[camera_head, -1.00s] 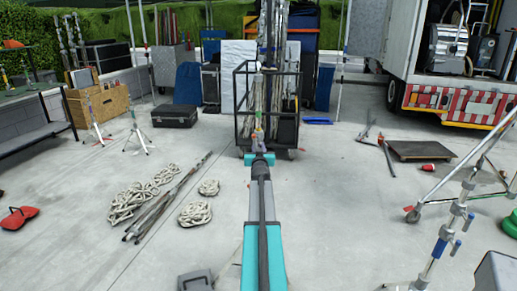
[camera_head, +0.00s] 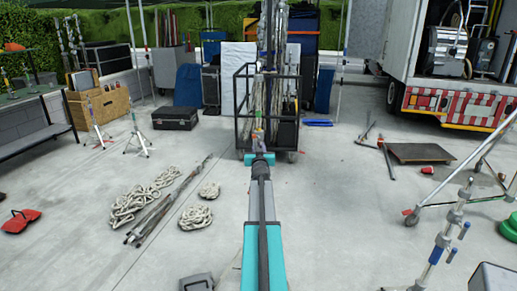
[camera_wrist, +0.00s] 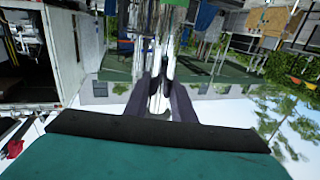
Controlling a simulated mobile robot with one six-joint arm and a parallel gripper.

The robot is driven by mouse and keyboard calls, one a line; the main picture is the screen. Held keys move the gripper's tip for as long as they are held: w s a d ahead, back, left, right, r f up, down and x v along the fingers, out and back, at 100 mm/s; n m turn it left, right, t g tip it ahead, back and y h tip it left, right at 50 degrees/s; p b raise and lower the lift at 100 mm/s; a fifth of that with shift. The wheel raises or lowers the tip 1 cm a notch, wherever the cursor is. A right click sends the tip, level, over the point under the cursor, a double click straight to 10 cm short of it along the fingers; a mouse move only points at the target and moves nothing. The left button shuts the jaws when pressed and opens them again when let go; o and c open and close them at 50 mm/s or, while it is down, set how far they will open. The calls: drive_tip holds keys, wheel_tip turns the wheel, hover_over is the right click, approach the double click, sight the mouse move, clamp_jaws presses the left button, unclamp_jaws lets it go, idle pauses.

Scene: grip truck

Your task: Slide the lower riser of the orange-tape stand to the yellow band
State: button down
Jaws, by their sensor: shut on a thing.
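My gripper (camera_head: 259,138) is at the end of my outstretched arm, low in front of the black wheeled cart. In the wrist view, which is upside down, its two dark fingers (camera_wrist: 163,95) are closed around a pale metal piece (camera_wrist: 157,102). A tall metal pole (camera_head: 269,42) rises in line with the gripper in the head view. Small orange and red bits show at the fingertips. My arm and gripper hide the lower part there. I cannot make out a yellow band or tell the risers apart.
The black cart (camera_head: 239,105) holds several poles behind the gripper. Coiled ropes (camera_head: 195,217) and a pole bundle (camera_head: 160,209) lie at left. Tripod stands (camera_head: 138,137) stand farther left. A blue-marked stand (camera_head: 446,232) and a flat dark board (camera_head: 421,153) are at right.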

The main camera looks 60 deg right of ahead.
drive_tip(key=shift+r+p, duration=0.6)
drive_tip(key=shift+r, duration=0.3)
drive_tip(key=c, duration=1.3)
unclamp_jaws()
drive_tip(key=shift+f, duration=0.15)
drive_tip(key=shift+s+a, duration=0.1)
drive_tip(key=shift+a, duration=0.15)
drive_tip(key=shift+v, duration=6.65)
drive_tip(key=shift+s, duration=0.15)
